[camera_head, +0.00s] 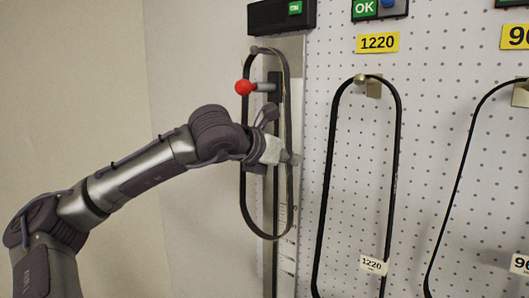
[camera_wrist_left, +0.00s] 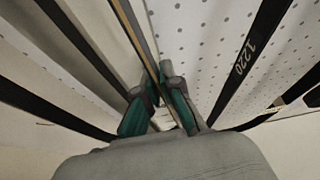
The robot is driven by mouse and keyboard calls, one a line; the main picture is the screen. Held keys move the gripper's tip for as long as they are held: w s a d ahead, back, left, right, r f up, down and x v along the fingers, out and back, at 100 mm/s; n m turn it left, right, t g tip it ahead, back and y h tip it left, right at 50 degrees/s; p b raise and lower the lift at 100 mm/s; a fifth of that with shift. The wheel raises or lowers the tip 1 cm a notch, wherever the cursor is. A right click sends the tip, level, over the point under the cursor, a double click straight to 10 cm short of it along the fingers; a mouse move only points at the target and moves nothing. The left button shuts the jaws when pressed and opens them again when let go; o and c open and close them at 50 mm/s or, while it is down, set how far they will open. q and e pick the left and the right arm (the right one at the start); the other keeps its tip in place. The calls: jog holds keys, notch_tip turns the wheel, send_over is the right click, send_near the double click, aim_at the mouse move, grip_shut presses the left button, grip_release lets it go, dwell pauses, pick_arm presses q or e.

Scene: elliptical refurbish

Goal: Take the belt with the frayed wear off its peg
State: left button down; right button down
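A dark belt with a tan, worn-looking edge (camera_head: 244,190) hangs as a long narrow loop at the left end of the pegboard, over a fixture with a red knob (camera_head: 244,87). My left gripper (camera_head: 288,158) reaches across the loop from the left, at its right strand. In the left wrist view the belt's tan-edged strand (camera_wrist_left: 134,35) runs down to the teal-padded fingers of my left gripper (camera_wrist_left: 162,100). The fingers are close together around the strand. Whether they press on it cannot be told. My right gripper is out of view.
A second black belt (camera_head: 329,150) hangs from a peg (camera_head: 360,79) under a yellow 1220 label (camera_head: 378,43), right of my gripper. A third belt (camera_head: 452,190) hangs farther right. The wall at left is bare.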

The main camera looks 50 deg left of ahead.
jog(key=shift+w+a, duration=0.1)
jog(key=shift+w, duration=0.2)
